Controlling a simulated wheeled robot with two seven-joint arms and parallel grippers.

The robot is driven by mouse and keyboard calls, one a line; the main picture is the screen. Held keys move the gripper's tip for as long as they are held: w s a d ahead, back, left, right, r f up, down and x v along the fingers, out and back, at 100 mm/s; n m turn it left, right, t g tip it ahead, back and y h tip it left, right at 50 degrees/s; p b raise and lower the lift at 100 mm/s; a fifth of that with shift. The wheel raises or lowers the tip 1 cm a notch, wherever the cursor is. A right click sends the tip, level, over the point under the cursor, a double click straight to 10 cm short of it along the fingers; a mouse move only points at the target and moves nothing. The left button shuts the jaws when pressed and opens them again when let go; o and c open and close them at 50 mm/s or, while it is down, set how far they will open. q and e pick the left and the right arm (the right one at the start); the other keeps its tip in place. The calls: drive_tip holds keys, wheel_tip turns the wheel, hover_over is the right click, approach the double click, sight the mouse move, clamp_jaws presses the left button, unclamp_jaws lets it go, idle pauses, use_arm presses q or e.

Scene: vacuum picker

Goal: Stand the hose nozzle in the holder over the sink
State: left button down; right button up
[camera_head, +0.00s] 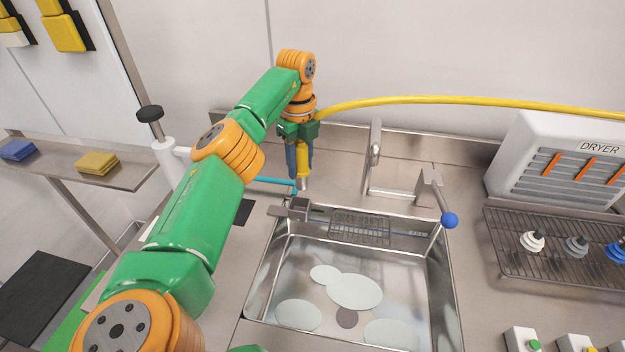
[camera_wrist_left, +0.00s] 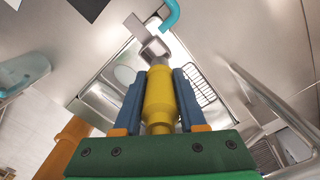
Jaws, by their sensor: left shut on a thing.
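The hose nozzle (camera_head: 303,160) has a yellow body and a grey tip, with a yellow hose (camera_head: 420,99) running off to the right behind it. My left gripper (camera_head: 299,175) is shut on the nozzle, tip pointing down, above the back left of the sink. The nozzle (camera_wrist_left: 160,95) also shows between the blue fingers in the left wrist view. The grey holder (camera_head: 298,208) is at the sink's back left corner, just below the tip. In the wrist view the holder (camera_wrist_left: 154,48) is beyond the tip, and the two appear apart. My right gripper is not in view.
The sink (camera_head: 436,285) holds several pale discs. A faucet (camera_head: 374,155) and a blue-knobbed lever (camera_head: 449,219) stand behind it. A teal bent tube (camera_head: 275,182) is close left of the nozzle. A dryer (camera_head: 560,160) and wire rack stand at right.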

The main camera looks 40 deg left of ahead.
sight(298, 188)
use_arm(q)
drive_tip(key=f, duration=0.2)
drive_tip(key=s+f+p, duration=0.1)
drive_tip(key=f, duration=0.5)
drive_tip(key=shift+s+f+p, duration=0.1)
drive_tip(key=shift+s+p, duration=0.05)
drive_tip(key=shift+p, duration=0.15)
drive_tip(key=shift+w+f, duration=0.2)
drive_tip(key=shift+f, duration=0.15)
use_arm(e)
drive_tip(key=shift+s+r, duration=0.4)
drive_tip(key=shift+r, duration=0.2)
use_arm(q)
drive_tip(key=shift+s, duration=0.1)
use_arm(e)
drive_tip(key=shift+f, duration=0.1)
use_arm(q)
drive_tip(key=shift+c, duration=2.4)
unclamp_jaws()
wheel_tip(298, 188, up, 12)
drive_tip(key=shift+r, duration=0.15)
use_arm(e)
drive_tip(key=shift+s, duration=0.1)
